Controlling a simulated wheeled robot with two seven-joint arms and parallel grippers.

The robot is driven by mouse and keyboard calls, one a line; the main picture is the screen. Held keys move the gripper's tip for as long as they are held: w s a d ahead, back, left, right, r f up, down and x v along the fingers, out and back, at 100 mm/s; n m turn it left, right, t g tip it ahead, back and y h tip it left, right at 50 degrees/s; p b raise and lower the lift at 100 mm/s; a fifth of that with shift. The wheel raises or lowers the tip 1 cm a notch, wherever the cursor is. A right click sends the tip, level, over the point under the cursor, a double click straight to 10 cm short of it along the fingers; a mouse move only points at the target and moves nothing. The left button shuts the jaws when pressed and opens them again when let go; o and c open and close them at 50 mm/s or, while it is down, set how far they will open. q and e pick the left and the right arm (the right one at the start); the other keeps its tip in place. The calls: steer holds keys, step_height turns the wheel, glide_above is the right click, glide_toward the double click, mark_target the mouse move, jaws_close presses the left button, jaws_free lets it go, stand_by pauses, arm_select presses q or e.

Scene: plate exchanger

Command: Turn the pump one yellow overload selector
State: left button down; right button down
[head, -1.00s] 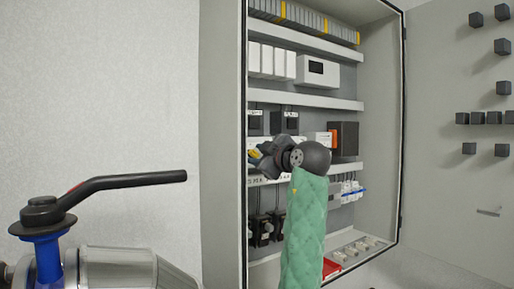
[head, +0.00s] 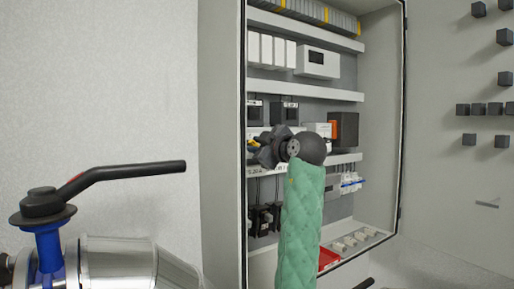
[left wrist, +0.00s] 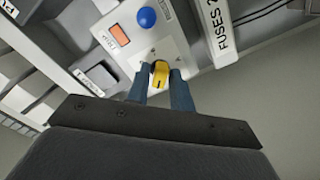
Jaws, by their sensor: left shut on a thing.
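The yellow selector (left wrist: 161,74) sits on a light grey panel in the left wrist view, between the two dark fingers of my left gripper (left wrist: 161,86). The fingers are shut on it, one on each side. A dark mark shows on its yellow face. In the head view my left gripper (head: 258,150) is at the middle shelf inside the open cabinet. The gripper and wrist largely hide the selector there. My right gripper is not in view.
A blue round button (left wrist: 146,18) and an orange rectangle (left wrist: 119,34) lie close to the selector on the panel. The cabinet's edge (head: 243,200) stands left of my arm. A black-handled valve (head: 110,180) is in the left foreground. A red tray (head: 328,258) lies low in the cabinet.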

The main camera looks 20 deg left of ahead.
arm_select(q)
steer(key=shift+f+m+b, duration=0.1)
steer(key=shift+m+b, duration=3.55)
steer(key=shift+m, duration=1.15)
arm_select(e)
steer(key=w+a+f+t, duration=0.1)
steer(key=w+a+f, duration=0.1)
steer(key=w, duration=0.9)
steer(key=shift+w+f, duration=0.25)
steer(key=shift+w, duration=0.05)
arm_select(q)
steer(key=c, duration=1.4)
jaws_free()
steer(key=shift+w, duration=0.1)
steer(key=shift+c, duration=0.2)
